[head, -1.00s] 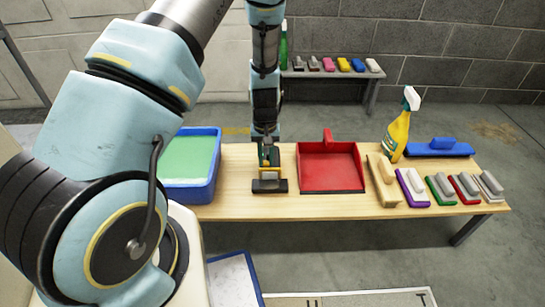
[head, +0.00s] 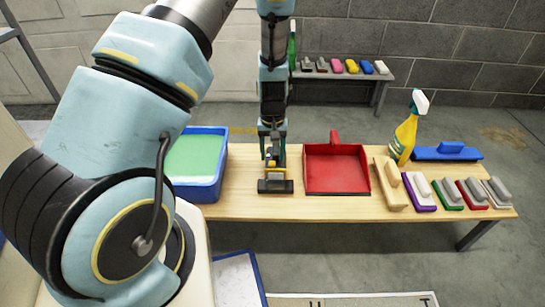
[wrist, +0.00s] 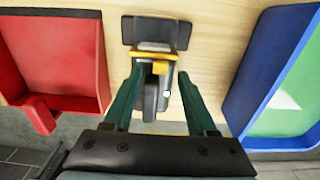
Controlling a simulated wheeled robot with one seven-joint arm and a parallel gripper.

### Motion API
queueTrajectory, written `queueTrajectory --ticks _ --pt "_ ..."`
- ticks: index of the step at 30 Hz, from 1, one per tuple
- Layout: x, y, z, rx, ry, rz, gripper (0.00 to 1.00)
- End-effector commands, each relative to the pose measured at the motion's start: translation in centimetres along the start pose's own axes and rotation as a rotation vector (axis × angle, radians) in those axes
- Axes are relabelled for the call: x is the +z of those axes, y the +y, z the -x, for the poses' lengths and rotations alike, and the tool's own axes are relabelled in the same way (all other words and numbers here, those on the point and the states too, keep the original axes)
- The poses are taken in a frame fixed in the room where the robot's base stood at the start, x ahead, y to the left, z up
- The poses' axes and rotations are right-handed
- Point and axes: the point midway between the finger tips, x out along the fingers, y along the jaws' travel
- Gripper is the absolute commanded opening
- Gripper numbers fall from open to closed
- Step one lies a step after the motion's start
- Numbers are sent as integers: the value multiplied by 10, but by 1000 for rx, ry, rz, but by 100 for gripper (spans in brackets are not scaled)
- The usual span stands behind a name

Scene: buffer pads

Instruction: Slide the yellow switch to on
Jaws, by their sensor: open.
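A dark tool with a flat pad head (head: 276,186) and a grey-black body lies on the wooden table, between the blue tub and the red dustpan. A yellow part (wrist: 160,57), which looks like the switch, crosses its body near the head in the wrist view. Whether it is on or off cannot be told. My gripper (wrist: 159,76) is open, with its green fingers on both sides of the tool's body near the yellow part. Contact with it is not clear. In the head view my gripper (head: 271,150) is over the tool and partly hides it.
The red dustpan (head: 336,172) and the blue tub (head: 207,187) with green contents stand close on either side. Several brushes, a yellow spray bottle (head: 404,138) and a blue squeegee (head: 446,153) are at the right. A bench (head: 375,87) stands behind.

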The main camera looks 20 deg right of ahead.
Motion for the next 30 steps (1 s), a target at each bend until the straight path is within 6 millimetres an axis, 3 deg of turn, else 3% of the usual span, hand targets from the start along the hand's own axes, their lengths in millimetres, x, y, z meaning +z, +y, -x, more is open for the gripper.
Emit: queueTrajectory --ticks 1,6,12,17,30 --pt "0 1 14 1 3 -1 57" --pt "0 1 49 1 2 -1 57" --pt "0 0 76 0 1 -1 57" --pt "0 0 85 0 -1 -1 57" --pt "0 0 85 0 -1 -1 57"
